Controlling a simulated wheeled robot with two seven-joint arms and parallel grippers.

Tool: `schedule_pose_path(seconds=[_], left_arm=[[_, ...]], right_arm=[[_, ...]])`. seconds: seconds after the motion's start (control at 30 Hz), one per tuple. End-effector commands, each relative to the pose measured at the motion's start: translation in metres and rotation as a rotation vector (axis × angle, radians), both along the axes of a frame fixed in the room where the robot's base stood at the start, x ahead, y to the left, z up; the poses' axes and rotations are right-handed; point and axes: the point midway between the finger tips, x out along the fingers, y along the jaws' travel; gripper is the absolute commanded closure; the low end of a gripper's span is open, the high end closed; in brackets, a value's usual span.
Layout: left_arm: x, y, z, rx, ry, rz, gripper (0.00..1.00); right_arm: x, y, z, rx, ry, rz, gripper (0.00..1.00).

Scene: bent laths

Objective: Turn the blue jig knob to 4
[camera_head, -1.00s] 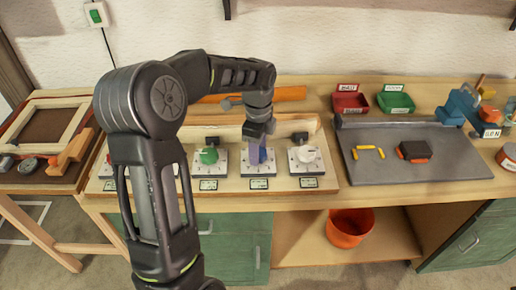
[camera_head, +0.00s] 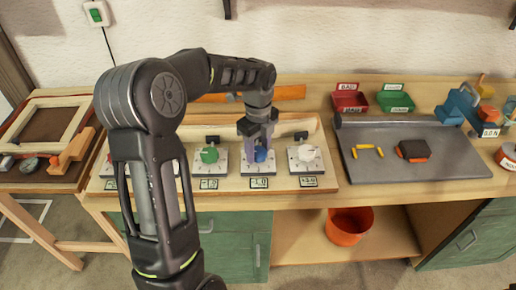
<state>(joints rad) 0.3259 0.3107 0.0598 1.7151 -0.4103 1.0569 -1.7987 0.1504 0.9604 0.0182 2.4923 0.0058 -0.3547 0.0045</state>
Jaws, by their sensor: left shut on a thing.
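The blue jig knob (camera_head: 260,155) sits on a white dial plate (camera_head: 258,168) in the row of jigs on the bench. A small label below it (camera_head: 259,183) appears to read -1.0. My left gripper (camera_head: 258,147) points down from above and is shut on the blue knob. The gripper hides the knob's upper part and some of the dial marks. My right gripper is not in view.
A green knob (camera_head: 209,155) stands close on the left and a white knob (camera_head: 306,153) close on the right. A grey mat (camera_head: 440,165) with yellow pieces lies further right. Red (camera_head: 350,102) and green (camera_head: 396,102) bins stand behind it.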

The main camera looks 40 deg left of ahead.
Motion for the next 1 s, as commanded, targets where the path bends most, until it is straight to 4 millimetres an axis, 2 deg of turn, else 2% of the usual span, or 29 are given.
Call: schedule_pose_path(seconds=[0.1,0.13,0.37,0.73,0.87,1.0], left_arm=[[0.001,0.0,0.001,0.002,-0.003,-0.003,0.94],[0.001,0.0,0.001,0.002,-0.003,-0.002,0.52],[0.001,0.0,0.0,0.001,-0.001,-0.001,0.33],[0.001,0.0,0.005,0.002,-0.003,0.001,0.32],[0.001,0.0,0.018,0.001,-0.004,0.001,0.32],[0.001,0.0,0.041,0.001,-0.005,0.001,0.32]], right_arm=[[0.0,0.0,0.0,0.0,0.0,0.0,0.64],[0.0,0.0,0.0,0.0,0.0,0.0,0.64],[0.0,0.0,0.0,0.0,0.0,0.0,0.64],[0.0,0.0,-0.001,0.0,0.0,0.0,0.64],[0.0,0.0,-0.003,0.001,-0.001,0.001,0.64],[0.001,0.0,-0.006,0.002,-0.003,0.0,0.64]])
